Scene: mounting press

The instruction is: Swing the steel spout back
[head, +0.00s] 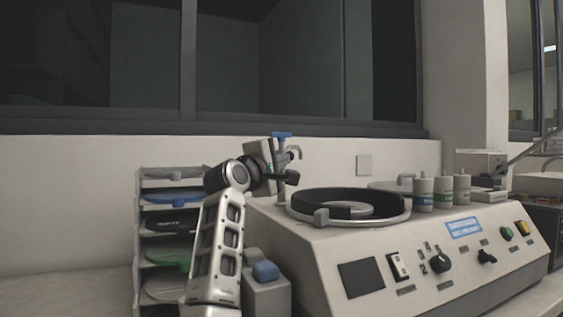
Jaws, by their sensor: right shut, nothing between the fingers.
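The steel spout (293,154) is a small hooked pipe on an upright post with a blue top, at the back left of the grey machine. Its curved end points right, near the round bowl (392,215). My right gripper (291,177) is shut and empty, its dark fingers beside the post just below the spout. Whether the fingers touch the post cannot be told. The gripper body hides the area left of the post. My left gripper is not in view.
A rack (140,235) of coloured discs stands left of the machine, partly behind my right arm. A small box with a blue top (265,271) is in front. Several bottles (443,192) stand right of the bowl. The wall and windows are behind.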

